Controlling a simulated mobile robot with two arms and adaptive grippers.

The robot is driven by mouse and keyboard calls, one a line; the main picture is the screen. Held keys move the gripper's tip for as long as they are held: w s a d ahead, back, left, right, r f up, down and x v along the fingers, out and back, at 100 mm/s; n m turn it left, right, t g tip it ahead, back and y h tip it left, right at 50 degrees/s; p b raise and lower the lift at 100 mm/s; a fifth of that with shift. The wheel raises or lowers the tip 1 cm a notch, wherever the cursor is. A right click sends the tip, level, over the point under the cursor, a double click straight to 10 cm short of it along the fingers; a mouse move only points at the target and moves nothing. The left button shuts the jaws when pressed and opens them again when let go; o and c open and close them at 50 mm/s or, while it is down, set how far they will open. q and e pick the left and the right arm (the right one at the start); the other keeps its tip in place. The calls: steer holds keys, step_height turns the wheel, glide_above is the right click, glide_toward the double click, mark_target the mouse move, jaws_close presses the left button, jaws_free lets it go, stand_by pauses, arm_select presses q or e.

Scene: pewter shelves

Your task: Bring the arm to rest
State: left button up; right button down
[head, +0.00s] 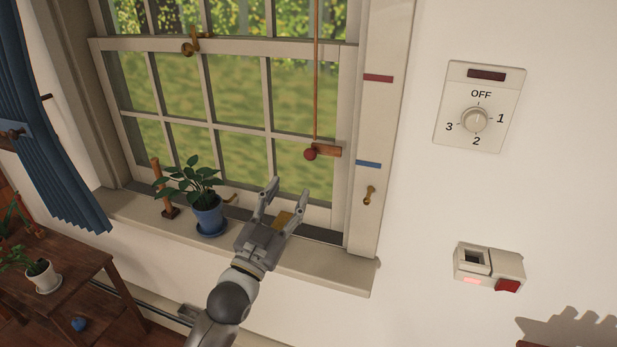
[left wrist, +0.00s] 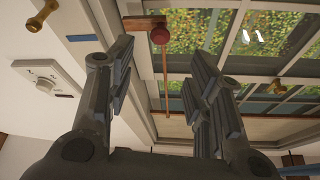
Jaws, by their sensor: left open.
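My left arm comes up from the bottom of the head view. Its gripper (head: 285,195) is open and empty, held in front of the lower window sash just above the sill. In the left wrist view the two fingers (left wrist: 165,75) stand wide apart with nothing between them but the window behind. My right gripper is in neither view.
A plant in a blue pot (head: 208,215) stands on the sill (head: 330,275) close left of my gripper. A wooden table (head: 75,265) with a plant is at lower left, beside a blue curtain (head: 50,130). A dial plate (head: 478,108) and a switch box (head: 488,267) are on the right wall.

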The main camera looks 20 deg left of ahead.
arm_select(q)
steer(key=s+f+n+g+y, duration=0.1)
steer(key=s+f+g, duration=0.25)
steer(key=f, duration=0.25)
steer(key=s+d+f+g, duration=0.1)
steer(key=s+f+g, duration=0.25)
steer(key=f, duration=0.35)
steer(key=s+f+n+g+y, duration=0.1)
steer(key=s+f+g, duration=0.25)
steer(key=f, duration=0.25)
steer(key=s+f+g+y, duration=0.1)
steer(key=s+f+g, duration=0.35)
steer(key=s, duration=0.65)
steer(key=s+f+g, duration=0.4)
steer(key=s+f, duration=0.1)
steer(key=s, duration=0.5)
step_height(320, 180, down, 25)
steer(key=s+g, duration=0.1)
steer(key=s+a+f+g, duration=0.1)
steer(key=s+a+f, duration=0.2)
steer(key=s+f, duration=1.3)
steer(key=shift+s+f, duration=0.4)
steer(key=shift+s, duration=0.15)
